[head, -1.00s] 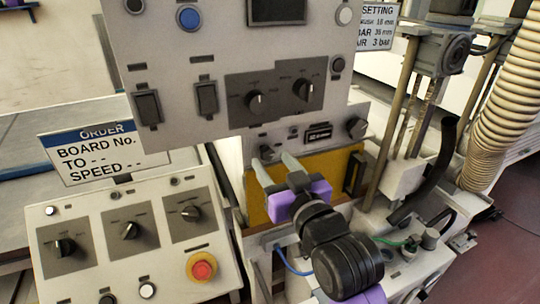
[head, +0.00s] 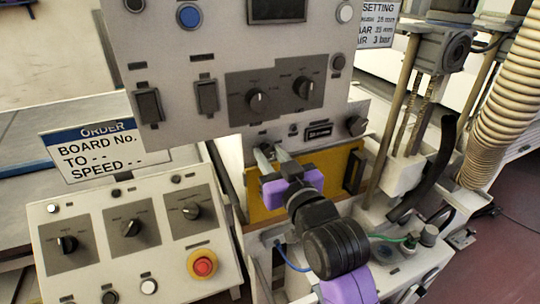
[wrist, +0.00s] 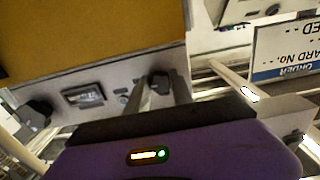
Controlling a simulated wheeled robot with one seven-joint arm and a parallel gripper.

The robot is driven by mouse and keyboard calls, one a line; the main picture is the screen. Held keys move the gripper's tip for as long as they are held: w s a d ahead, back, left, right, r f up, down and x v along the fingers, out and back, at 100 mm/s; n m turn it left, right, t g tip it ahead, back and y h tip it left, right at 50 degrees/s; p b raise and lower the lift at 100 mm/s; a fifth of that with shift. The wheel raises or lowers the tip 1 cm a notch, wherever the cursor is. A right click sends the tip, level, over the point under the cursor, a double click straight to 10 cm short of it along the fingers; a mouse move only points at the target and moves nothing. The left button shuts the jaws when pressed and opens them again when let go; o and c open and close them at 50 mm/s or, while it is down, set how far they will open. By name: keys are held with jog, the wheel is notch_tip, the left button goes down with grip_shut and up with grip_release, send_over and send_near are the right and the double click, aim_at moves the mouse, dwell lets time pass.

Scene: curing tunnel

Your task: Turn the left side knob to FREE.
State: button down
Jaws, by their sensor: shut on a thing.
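The left side knob is a dark knob on the small grey side panel (head: 335,128), below the large control box. In the wrist view the left side knob (wrist: 159,80) shows between my fingertips. My gripper (head: 271,152), with a purple body, reaches up to it and is shut on it. The fingers (wrist: 165,95) stand either side of it in the wrist view. In the head view the fingers mostly hide the knob, and I cannot read its pointer or any FREE mark. The right side knob (head: 357,125) also shows in the wrist view (wrist: 38,112).
The large control box (head: 180,90) hangs just above my gripper. A yellow plate (head: 330,172) lies below the side panel. A sloped console (head: 110,260) with several knobs and a red stop button (head: 204,264) stands left. Posts and a ribbed hose (head: 500,110) stand right.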

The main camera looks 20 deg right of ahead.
jog(key=n+p, duration=0.1)
jog(key=n, duration=0.3)
jog(key=shift+n, duration=0.4)
jog(key=n, duration=0.4)
jog(key=shift+d+r+n, duration=0.1)
jog(key=shift+n, duration=0.2)
jog(key=n, duration=0.4)
jog(key=shift+n+p, duration=0.3)
jog(key=shift+p, duration=0.05)
jog(key=shift+n, duration=2)
jog(key=c, duration=1.1)
grip_release()
